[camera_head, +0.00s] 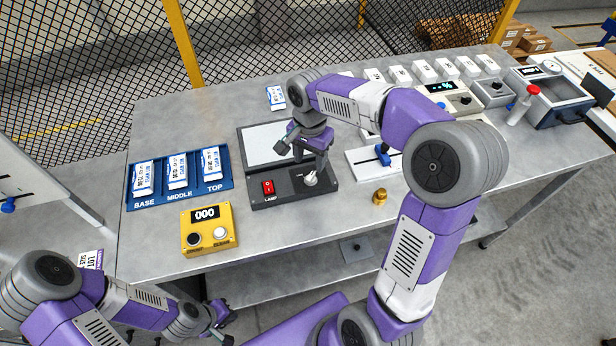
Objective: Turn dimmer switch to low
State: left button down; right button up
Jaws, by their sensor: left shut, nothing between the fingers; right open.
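The dimmer knob (310,178) is a small pale knob at the right end of the dark front panel of a lamp box (290,190). A red rocker switch (268,187) marked LAMP sits at the panel's left. The marks around the knob are too small to read. My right gripper (301,156) is open, just above and behind the knob over the box. I see nothing between its fingers, and it appears apart from the knob. My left gripper (222,328) is shut and empty, low in front of the table edge.
A yellow counter (222,240) reading 000 stands front left, near a blue tray (128,190) with labelled packs. A brass weight (379,196) stands right of the lamp box. Devices and white boxes (424,71) fill the right and back.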

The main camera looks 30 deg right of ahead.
aim_at(310, 177)
notch_tip(310, 177, down, 7)
jog(key=shift+f+b, duration=0.1)
jog(key=shift+b, duration=0.7)
jog(key=shift+c, duration=0.2)
grip_shut()
